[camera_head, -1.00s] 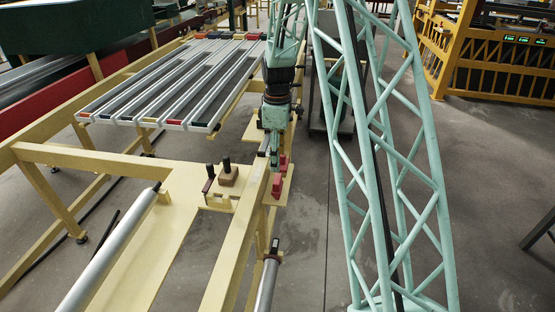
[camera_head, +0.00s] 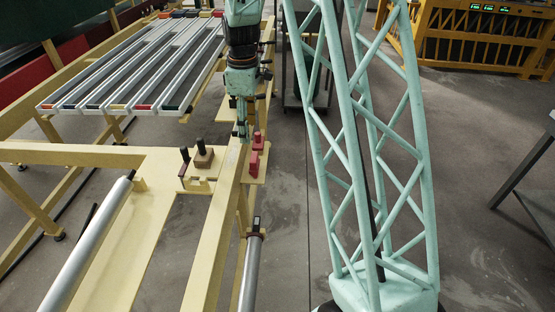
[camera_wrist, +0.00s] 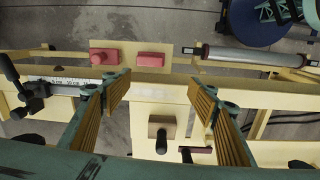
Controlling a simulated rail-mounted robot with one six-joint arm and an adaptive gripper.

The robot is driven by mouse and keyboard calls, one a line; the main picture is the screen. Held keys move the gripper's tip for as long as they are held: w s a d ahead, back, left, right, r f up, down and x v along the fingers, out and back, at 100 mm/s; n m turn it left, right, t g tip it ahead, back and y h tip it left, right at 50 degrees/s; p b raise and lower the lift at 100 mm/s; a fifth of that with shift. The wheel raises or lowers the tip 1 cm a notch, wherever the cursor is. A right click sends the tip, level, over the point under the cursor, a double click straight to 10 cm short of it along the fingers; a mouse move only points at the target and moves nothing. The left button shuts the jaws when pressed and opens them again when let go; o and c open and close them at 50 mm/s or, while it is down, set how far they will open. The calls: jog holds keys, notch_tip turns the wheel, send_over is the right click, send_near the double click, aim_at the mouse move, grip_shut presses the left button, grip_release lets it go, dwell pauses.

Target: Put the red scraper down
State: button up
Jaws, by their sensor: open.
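My gripper (camera_head: 243,134) is open and empty, above the yellow frame rail in the head view. In the wrist view its two fingers stand wide apart (camera_wrist: 162,92). A thin dark-red piece with a black handle, which looks like the red scraper (camera_head: 183,171), is on a pale plate left of the gripper. It also shows in the wrist view (camera_wrist: 202,150), near the right finger and apart from it. A brown block with a black handle (camera_head: 204,159) is beside it on the plate. I cannot tell exactly how the red piece rests.
Two red blocks (camera_head: 254,163) are on a ledge right of the rail. A slatted rack (camera_head: 108,107) with coloured end pieces is at the upper left. A silver roller (camera_head: 90,240) lies at the lower left. Open floor is at the right.

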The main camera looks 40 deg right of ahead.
jog(key=s+a+r+m+t, duration=0.1)
jog(key=s+a+r, duration=0.3)
jog(key=s+r, duration=0.25)
jog(key=s+a+r+m, duration=0.2)
jog(key=s+a+r, duration=0.25)
jog(key=r, duration=0.35)
jog(key=s+a+r+m+t, duration=0.1)
jog(key=s+a+r, duration=0.2)
jog(key=s+r, duration=0.4)
jog(key=s+a+r+m, duration=0.1)
jog(key=s+a, duration=0.1)
jog(key=s, duration=0.6)
jog(key=s+a+r+m+t, duration=0.1)
jog(key=s+a+r+m, duration=0.1)
jog(key=s, duration=0.7)
jog(key=s+a+r+m, duration=0.2)
jog(key=s+a, duration=0.1)
jog(key=s, duration=0.5)
jog(key=shift+s+r, duration=0.15)
jog(key=shift+s, duration=0.25)
jog(key=shift+d+t, duration=0.1)
jog(key=shift+t, duration=0.2)
jog(key=shift+f+b, duration=1.65)
jog(key=shift+b, duration=0.1)
